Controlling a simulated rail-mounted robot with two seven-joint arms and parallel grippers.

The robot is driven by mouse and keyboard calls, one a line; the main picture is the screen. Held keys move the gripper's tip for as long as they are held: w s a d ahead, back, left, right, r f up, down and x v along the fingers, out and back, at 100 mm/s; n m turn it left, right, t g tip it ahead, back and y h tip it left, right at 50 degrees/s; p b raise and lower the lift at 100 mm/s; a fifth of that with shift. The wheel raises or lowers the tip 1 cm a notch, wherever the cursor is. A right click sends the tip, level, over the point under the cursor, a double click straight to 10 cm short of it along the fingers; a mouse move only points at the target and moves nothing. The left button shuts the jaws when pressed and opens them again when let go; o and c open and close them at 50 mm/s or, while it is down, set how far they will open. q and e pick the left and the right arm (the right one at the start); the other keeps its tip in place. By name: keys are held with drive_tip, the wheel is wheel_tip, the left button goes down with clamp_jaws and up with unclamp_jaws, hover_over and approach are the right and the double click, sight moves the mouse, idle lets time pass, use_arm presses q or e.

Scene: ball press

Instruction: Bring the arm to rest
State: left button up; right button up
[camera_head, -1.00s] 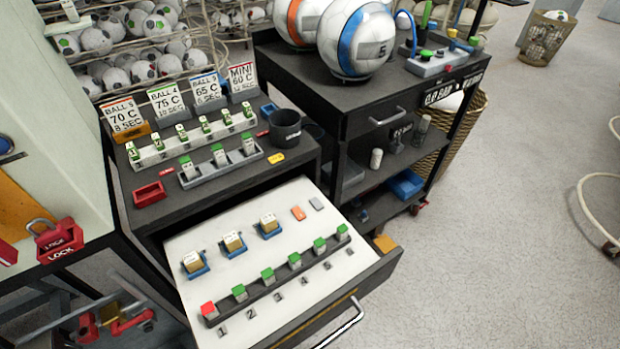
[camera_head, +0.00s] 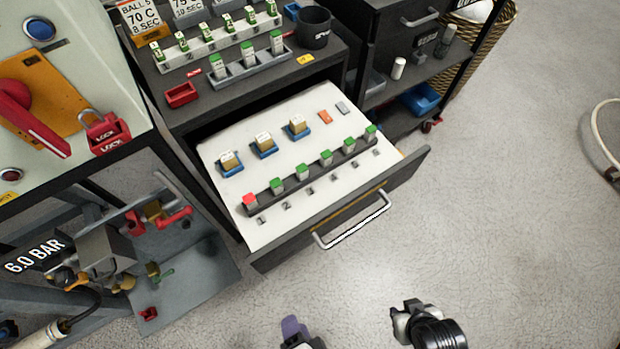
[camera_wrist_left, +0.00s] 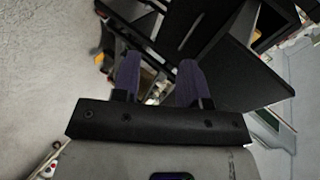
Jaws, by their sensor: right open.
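My left gripper (camera_head: 296,333) shows at the bottom edge of the head view, over the floor in front of the drawer. In the left wrist view its two purple fingers (camera_wrist_left: 158,82) stand apart with nothing between them, so it is open and empty. My right gripper (camera_head: 408,318) is further right at the bottom of the head view, over bare floor and partly hidden by its own wrist. It is open, and I see nothing held in it. Both are apart from the furniture.
An open drawer (camera_head: 225,205) with a row of capped blocks juts out, its handle (camera_head: 350,222) towards my grippers. A pipe assembly (camera_head: 110,250) is at the left. A red padlock (camera_head: 107,133) hangs on the cabinet.

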use_arm(q)
drive_tip(key=w+a+r+n+g+h+p, duration=0.2)
drive_tip(key=a+r+n+g+p, duration=0.3)
drive_tip(key=a, duration=0.4)
drive_tip(key=w+a+r+n+g+h+p, duration=0.2)
drive_tip(key=a+r+n+h+p, duration=0.15)
drive_tip(key=a+r+p, duration=0.4)
wheel_tip(320, 180, up, 38)
drive_tip(key=s+a+p, duration=0.1)
drive_tip(key=p, duration=3.6)
drive_tip(key=shift+a+f+y+p, duration=0.2)
drive_tip(key=shift+a+y+p, duration=0.1)
drive_tip(key=shift+a+y, duration=0.15)
